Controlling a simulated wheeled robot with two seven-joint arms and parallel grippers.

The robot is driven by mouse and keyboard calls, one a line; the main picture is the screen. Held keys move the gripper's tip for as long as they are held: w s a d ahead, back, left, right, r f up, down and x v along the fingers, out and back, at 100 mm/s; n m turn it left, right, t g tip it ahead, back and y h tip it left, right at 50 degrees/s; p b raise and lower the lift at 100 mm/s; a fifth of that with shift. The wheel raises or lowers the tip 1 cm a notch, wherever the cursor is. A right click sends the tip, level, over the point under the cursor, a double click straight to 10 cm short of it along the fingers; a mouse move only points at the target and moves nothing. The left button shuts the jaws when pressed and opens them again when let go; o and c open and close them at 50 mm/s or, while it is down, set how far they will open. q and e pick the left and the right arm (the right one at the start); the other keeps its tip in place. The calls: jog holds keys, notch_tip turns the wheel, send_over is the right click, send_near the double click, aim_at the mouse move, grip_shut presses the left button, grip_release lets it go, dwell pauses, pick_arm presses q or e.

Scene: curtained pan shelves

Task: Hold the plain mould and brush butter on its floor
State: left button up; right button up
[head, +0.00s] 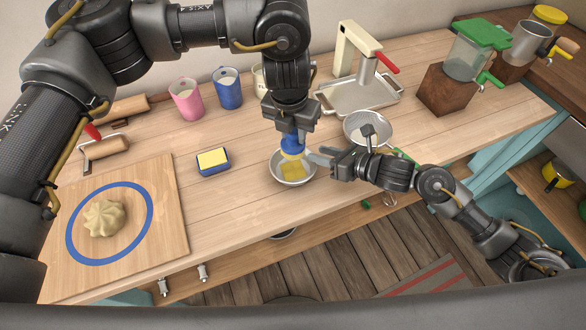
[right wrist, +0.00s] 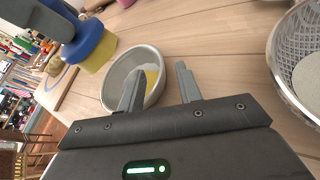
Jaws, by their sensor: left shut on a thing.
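The plain mould (head: 279,177) is a round metal bowl on the wooden worktop, with a yellow butter patch (head: 293,171) on its floor. It also shows in the right wrist view (right wrist: 113,82). My left gripper (head: 292,130) is shut on a brush (head: 292,145) with a blue body and yellow end, pointing down over the mould. In the head view the brush end overlaps the mould; contact is unclear. My right gripper (right wrist: 160,80) is open at the mould's right rim, one finger over the bowl and one outside it.
A perforated metal bowl (right wrist: 283,58) with pale contents stands close right of my right gripper. A blue dish with a yellow block (head: 212,161) and a board with dough (head: 104,219) lie left. Cups, a press (head: 358,70) and a green-lidded grinder (head: 475,55) stand behind.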

jog(key=v, duration=0.8)
